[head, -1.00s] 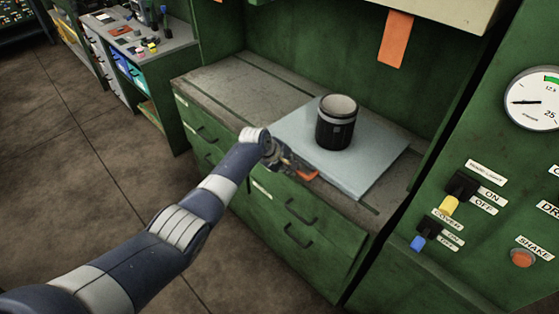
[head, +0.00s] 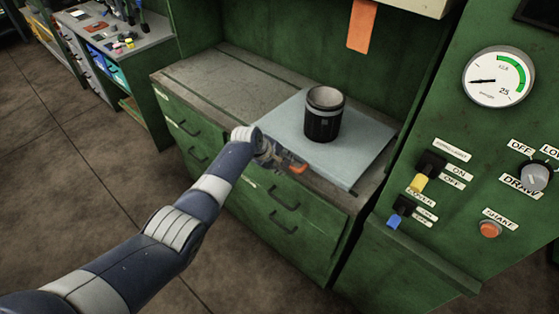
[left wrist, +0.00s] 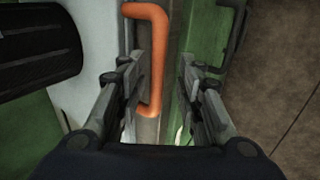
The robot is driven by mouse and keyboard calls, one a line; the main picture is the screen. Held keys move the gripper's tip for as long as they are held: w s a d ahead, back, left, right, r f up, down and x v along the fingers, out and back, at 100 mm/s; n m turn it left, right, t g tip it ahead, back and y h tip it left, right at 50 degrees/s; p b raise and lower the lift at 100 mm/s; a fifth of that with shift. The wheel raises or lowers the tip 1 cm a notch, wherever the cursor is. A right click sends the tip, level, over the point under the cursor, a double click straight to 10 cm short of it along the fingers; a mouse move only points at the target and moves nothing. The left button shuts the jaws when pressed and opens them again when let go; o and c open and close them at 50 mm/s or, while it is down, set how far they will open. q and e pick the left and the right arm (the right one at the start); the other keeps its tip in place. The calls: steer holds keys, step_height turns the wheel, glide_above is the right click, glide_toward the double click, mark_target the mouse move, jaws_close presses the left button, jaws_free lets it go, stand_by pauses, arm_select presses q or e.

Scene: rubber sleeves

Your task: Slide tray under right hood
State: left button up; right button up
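The tray (head: 350,165) is a flat pale blue-grey plate on the worn counter, its front edge at the counter's front. A black ribbed canister (head: 323,122) with a pale top stands upright on it. The tray's orange handle (left wrist: 157,62) shows in the left wrist view. My left gripper (left wrist: 163,95) is open there, with one finger on each side of the handle; I cannot tell whether either touches it. In the head view this gripper (head: 290,163) is at the tray's front edge, partly hiding the handle. My right gripper is out of view.
A cream housing (head: 425,5), possibly a hood, hangs above the tray's back right, with an orange tag (head: 361,25) beside it. A green control panel (head: 450,120) with gauge, switches and knob stands right. The counter (head: 215,75) is bare left of the tray.

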arm_select(q)
steer(key=v, duration=1.2)
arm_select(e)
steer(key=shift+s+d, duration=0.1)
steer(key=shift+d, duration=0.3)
arm_select(q)
steer(key=shift+w, duration=0.1)
stand_by(0.4)
